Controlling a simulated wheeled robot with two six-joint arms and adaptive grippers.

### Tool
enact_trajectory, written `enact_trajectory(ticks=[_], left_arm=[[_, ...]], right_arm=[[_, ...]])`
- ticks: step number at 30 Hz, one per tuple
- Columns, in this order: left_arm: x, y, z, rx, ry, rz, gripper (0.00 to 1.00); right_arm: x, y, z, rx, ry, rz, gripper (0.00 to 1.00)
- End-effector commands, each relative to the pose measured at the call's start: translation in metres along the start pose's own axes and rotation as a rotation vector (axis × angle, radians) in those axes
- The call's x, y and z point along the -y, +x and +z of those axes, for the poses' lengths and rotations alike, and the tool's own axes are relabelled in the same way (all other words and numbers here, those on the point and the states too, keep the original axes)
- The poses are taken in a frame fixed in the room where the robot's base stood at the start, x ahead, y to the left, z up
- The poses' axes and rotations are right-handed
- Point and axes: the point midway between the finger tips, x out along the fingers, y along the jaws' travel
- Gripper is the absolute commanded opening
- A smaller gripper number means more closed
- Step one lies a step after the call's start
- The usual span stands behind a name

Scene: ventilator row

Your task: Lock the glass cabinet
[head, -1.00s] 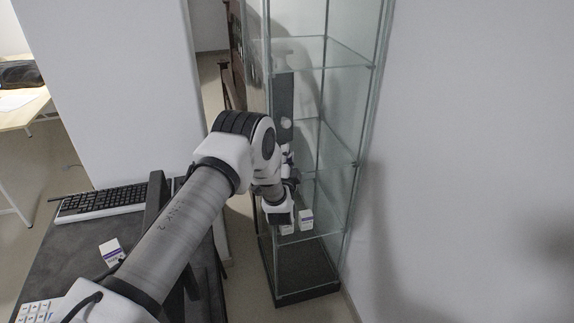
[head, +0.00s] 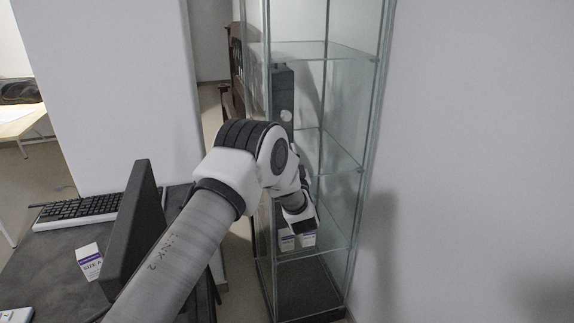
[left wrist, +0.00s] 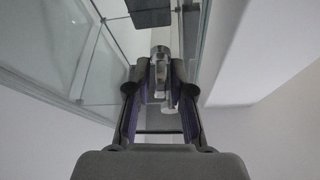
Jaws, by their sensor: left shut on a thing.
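The tall glass cabinet (head: 347,185) stands against the wall right of centre in the head view, with clear panes and glass shelves. Its glass panes (left wrist: 50,55) also fill the upper left of the left wrist view. My left gripper (left wrist: 161,78) is shut on a small shiny metal cylinder (left wrist: 160,65), seemingly the lock, beside a glass edge. In the head view my left arm reaches to the cabinet front, and its wrist hides the fingertips and the lock. I cannot tell whether the door is fully closed. My right gripper is not in view.
Small white boxes (head: 308,239) stand low in the cabinet, and a dark grey device (head: 283,88) is higher up. A dark desk (head: 50,262) at left holds a keyboard (head: 80,207), a monitor (head: 137,225) and a white box (head: 89,261). A pale partition stands behind.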

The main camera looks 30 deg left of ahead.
Motion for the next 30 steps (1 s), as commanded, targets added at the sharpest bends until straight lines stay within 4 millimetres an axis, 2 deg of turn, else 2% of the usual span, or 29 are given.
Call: enact_trajectory(ticks=[1,9,27,28,29,30], left_arm=[[-0.001,-0.002,0.005,0.000,-0.028,-0.012,0.00],[-0.001,-0.001,0.002,0.001,-0.150,-0.062,0.00],[0.000,0.000,0.000,0.001,-0.190,-0.079,0.00],[0.000,0.000,0.000,0.001,-0.190,-0.079,0.28],[0.000,0.000,0.000,0.001,-0.190,-0.079,0.35],[0.000,0.000,0.000,0.001,-0.190,-0.079,0.35]], right_arm=[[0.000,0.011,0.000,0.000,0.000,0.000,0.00],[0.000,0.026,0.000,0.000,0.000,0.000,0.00],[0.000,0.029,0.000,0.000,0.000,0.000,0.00],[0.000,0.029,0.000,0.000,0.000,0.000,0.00],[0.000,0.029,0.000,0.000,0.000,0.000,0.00],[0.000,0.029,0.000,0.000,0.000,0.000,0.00]])
